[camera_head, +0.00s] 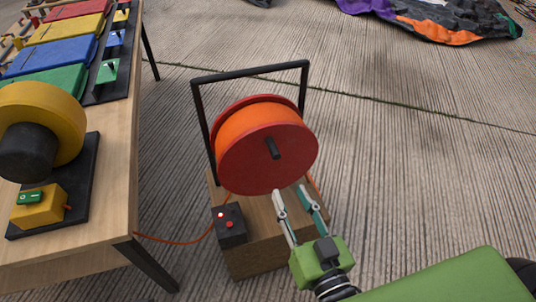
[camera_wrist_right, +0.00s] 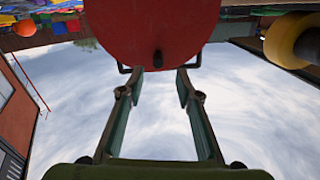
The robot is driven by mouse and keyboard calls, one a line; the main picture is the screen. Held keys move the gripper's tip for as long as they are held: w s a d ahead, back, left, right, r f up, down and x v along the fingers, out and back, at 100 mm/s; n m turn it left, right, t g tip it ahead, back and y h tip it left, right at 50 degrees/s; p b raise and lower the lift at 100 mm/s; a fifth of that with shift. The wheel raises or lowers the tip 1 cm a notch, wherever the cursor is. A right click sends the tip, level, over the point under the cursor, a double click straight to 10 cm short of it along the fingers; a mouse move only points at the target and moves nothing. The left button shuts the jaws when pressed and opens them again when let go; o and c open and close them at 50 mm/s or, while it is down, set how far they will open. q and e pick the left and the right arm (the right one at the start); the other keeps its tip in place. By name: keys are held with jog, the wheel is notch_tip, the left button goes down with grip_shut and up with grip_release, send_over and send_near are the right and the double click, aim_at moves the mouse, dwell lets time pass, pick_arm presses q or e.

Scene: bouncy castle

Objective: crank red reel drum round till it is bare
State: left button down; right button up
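The red reel drum (camera_head: 262,165) hangs in a black frame (camera_head: 250,73) on a wooden box (camera_head: 262,257). Orange line or hose (camera_head: 255,113) is wound thickly between its red flanges. A short black crank handle (camera_head: 273,148) sticks out of the near face. My right gripper (camera_head: 289,190) is open and empty, just below and in front of the drum, apart from the handle. In the right wrist view the drum (camera_wrist_right: 150,30) fills the top middle, with the handle (camera_wrist_right: 158,57) ahead of and between the open fingertips (camera_wrist_right: 160,75). My left gripper is not in view.
A black switch box (camera_head: 230,225) with a red button and lit red lamp sits by the wooden box's left edge. A table (camera_head: 115,215) with a yellow blower (camera_head: 68,118) stands left. An orange cable (camera_head: 175,241) runs between them. Ground to the right is clear.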

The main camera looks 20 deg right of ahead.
aim_at(269, 139)
jog(key=w, duration=0.4)
jog(key=w+r, duration=0.1)
jog(key=w, duration=0.7)
jog(key=shift+r, duration=0.25)
jog(key=shift+w, duration=0.85)
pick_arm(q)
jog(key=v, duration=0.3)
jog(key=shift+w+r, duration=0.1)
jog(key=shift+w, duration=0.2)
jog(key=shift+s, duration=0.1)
pick_arm(e)
grip_shut()
